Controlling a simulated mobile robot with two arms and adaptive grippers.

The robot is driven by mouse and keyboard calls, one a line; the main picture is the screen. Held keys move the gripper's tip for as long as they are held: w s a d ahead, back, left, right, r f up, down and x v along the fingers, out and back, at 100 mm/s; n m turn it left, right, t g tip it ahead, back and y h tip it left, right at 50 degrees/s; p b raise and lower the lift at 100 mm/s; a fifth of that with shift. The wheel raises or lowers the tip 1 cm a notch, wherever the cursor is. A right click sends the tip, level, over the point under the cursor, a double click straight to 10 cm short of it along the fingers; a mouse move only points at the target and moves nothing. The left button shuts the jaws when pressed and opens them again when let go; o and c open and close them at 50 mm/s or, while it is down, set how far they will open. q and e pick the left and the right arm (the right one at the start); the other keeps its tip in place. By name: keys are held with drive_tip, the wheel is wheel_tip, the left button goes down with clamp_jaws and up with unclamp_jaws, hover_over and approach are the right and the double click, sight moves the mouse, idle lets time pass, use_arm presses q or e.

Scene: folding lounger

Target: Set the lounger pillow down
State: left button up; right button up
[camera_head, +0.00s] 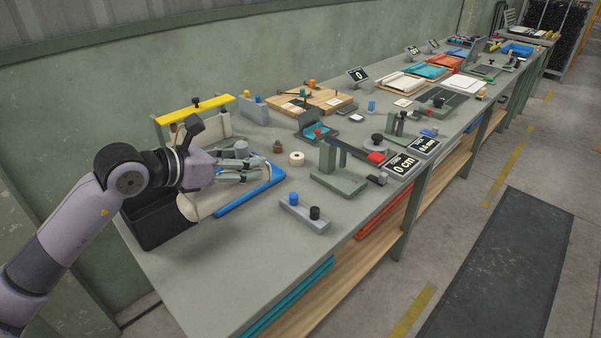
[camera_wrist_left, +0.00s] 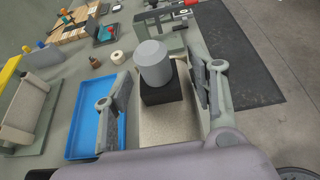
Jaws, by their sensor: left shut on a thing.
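My left gripper (camera_head: 250,172) is shut on the lounger pillow, a cream pad (camera_head: 198,204) hanging below the hand. In the left wrist view the pillow (camera_wrist_left: 165,128) lies between the fingers, with a black block and a grey cylinder (camera_wrist_left: 153,62) on it. The pillow is beside and partly over the edge of a blue tray (camera_head: 248,194); whether it touches anything below is hidden. The lounger, a cream padded piece under a yellow bar (camera_head: 195,109), stands behind my wrist, partly covered by it. My right gripper is not in view.
A black bin (camera_head: 155,225) stands at the table's near left end. A white roll (camera_head: 296,159), a small brown piece (camera_head: 277,146) and a grey block with blue and black knobs (camera_head: 304,214) are close by. Bare tabletop (camera_head: 235,260) lies in front.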

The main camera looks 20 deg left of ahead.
use_arm(q)
wheel_tip(320, 180, down, 20)
drive_tip(key=shift+r+p, duration=0.1)
drive_tip(key=shift+p, duration=0.35)
drive_tip(key=shift+f, duration=0.2)
drive_tip(key=o, duration=1.2)
drive_tip(key=shift+o, duration=0.2)
drive_tip(key=shift+r, duration=0.1)
